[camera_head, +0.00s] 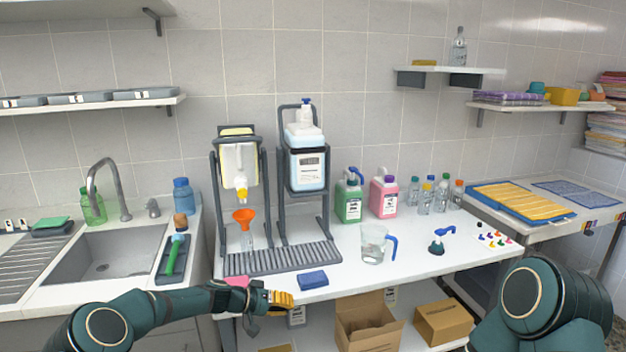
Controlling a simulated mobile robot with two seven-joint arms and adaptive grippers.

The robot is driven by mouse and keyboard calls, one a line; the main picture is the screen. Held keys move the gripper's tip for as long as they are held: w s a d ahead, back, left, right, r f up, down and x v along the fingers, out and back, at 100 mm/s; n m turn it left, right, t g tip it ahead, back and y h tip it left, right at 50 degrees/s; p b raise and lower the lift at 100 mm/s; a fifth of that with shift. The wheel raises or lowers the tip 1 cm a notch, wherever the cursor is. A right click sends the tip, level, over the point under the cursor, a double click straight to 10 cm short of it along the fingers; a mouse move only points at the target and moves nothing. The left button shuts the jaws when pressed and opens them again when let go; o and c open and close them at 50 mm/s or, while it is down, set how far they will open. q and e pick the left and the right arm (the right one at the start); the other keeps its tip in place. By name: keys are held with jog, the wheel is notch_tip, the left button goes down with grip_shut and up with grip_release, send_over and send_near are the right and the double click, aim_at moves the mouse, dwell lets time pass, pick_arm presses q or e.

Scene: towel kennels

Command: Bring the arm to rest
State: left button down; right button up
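My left arm (150,310) reaches in from the lower left, its forearm roughly level in front of the white table's front edge. My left gripper (280,299) points right, just below and left of a blue sponge (312,279) on the table. Yellow-orange shows at its tip. The fingers are too small and dark to tell whether they are open or shut. A pink piece (238,281) shows beside the gripper at the table edge. My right arm (545,300) shows only as its bulky upper part at the lower right; its gripper is out of view.
The table (340,255) holds a rack with an orange funnel (243,215), a dispenser bottle (305,160), a clear jug (374,243) and several bottles. A sink (110,252) lies left. Cardboard boxes (368,325) stand below.

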pick_arm(q)
jog(key=s+d+f+n+g+y, duration=0.1)
jog(key=s+f+y, duration=0.2)
jog(key=s+f, duration=0.4)
jog(key=s+d+f+g+y, duration=0.1)
jog(key=s+f+g+y, duration=0.1)
jog(key=s+f, duration=0.5)
jog(key=s+a+y, duration=0.1)
jog(key=s+a, duration=0.1)
jog(key=s, duration=0.9)
jog(key=s+a+n+y, duration=0.1)
jog(key=s+a+y, duration=0.1)
jog(key=s, duration=1)
jog(key=shift+s+a+f+n, duration=0.2)
jog(key=shift+s+a+n, duration=0.1)
